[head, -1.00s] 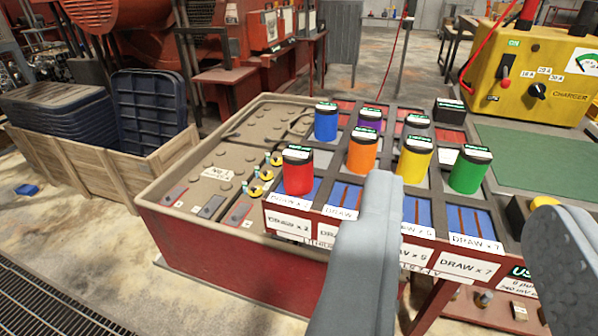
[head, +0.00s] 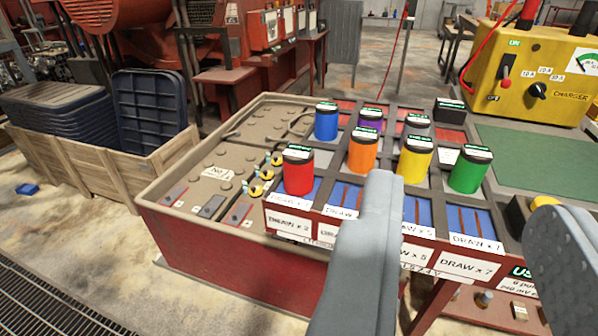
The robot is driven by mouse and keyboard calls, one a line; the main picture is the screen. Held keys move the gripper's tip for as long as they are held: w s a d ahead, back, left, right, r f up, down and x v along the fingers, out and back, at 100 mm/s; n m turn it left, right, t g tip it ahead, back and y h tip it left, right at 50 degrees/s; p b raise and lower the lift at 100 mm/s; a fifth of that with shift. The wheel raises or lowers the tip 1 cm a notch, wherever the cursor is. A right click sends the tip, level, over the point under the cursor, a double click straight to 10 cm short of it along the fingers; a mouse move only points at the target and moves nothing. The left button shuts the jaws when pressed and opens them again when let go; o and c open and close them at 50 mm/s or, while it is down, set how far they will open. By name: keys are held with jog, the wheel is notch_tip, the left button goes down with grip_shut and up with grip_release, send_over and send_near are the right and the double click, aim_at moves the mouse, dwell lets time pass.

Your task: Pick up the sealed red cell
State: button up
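The red cell (head: 298,172) is a red cylinder with a black top and a white and green label. It stands upright at the front left of a rack (head: 341,175) of coloured cells. My gripper (head: 470,215) is open, its two grey fingers wide apart in the foreground, right of and nearer than the red cell. Nothing is between the fingers' tips that I can see held. The left finger hides part of the rack's front and its labels. The red cell is apart from both fingers.
An orange cell (head: 363,151), a yellow cell (head: 414,160) and a green cell (head: 469,170) stand right of it. A blue cell (head: 327,122) and a purple cell (head: 367,131) are behind. A yellow charger (head: 535,70) stands back right. A wooden crate (head: 95,170) is left.

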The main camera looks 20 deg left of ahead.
jog(key=o, duration=0.6)
jog(key=shift+w, duration=0.15)
jog(key=shift+o, duration=1.2)
jog(key=w+a+g, duration=0.2)
jog(key=w+g, duration=0.1)
jog(key=w, duration=0.3)
jog(key=w+a+f+n+g+y, duration=0.1)
jog(key=w+a+g, duration=0.2)
jog(key=w, duration=0.4)
jog(key=shift+w+a+f, duration=0.15)
jog(key=shift+w+a, duration=0.15)
jog(key=n+g, duration=0.2)
jog(key=g, duration=0.5)
send_near(296, 156)
jog(key=x, duration=0.8)
jog(key=shift+f, duration=0.15)
jog(key=shift+w+x, duration=0.15)
jog(key=shift+x, duration=1.2)
jog(key=shift+w+x, duration=0.1)
jog(key=shift+x, duration=1.25)
